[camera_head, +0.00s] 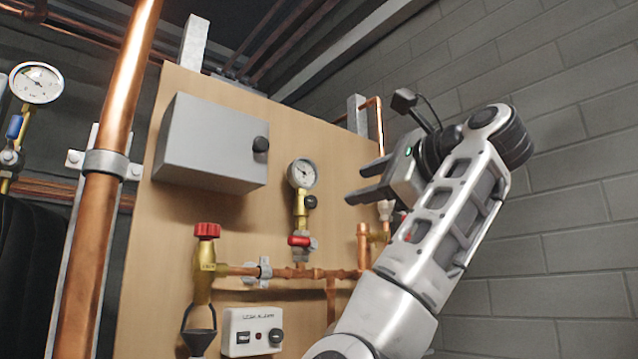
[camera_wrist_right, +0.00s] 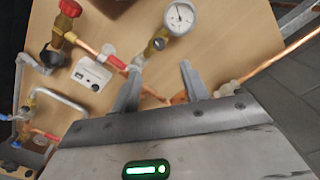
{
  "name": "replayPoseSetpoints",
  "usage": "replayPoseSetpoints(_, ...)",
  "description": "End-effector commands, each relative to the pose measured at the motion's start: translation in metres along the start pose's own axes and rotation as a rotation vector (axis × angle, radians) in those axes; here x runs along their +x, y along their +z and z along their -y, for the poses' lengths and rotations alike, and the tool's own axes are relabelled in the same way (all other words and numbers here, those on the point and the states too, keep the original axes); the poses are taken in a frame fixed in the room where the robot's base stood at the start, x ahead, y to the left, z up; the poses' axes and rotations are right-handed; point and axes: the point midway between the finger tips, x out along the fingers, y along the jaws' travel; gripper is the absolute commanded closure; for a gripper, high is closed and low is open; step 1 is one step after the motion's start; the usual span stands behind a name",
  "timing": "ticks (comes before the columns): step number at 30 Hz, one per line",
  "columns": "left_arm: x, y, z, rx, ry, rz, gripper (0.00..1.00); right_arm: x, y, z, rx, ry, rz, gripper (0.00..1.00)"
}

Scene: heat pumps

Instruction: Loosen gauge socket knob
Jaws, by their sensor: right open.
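A round white-faced pressure gauge (camera_head: 303,174) stands on a brass socket (camera_head: 301,212) on the wooden panel. A small black knob (camera_head: 310,201) sits on the socket's side, below the dial. A red valve handle (camera_head: 300,241) is lower on the same fitting. My right gripper (camera_head: 356,184) is open and empty, to the right of the gauge and apart from it, fingers pointing left. In the right wrist view, the gauge (camera_wrist_right: 180,17) and black knob (camera_wrist_right: 158,44) appear beyond the open fingertips (camera_wrist_right: 162,70). My left gripper is not in view.
A grey box (camera_head: 212,145) with a black knob is at the panel's upper left. A red-capped brass valve (camera_head: 206,250), copper pipe (camera_head: 310,273) and white control box (camera_head: 252,331) are lower down. A thick copper pipe (camera_head: 105,190) stands in front on the left.

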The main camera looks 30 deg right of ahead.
Motion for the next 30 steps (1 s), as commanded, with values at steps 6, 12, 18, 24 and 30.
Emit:
replayPoseSetpoints(6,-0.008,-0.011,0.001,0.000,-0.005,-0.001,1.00,0.051,0.002,0.000,-0.001,0.008,0.000,0.55)
replayPoseSetpoints(12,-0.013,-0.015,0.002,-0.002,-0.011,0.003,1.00,0.089,0.001,0.000,-0.001,0.005,0.000,0.55)
replayPoseSetpoints(18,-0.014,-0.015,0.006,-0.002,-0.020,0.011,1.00,0.111,0.000,-0.001,-0.001,0.003,0.000,0.55)
replayPoseSetpoints(24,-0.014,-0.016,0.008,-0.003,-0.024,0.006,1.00,0.117,-0.001,-0.002,-0.001,0.001,0.001,0.55)
replayPoseSetpoints(30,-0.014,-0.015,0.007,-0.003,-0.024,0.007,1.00,0.116,-0.001,-0.002,-0.001,0.001,0.001,0.61)
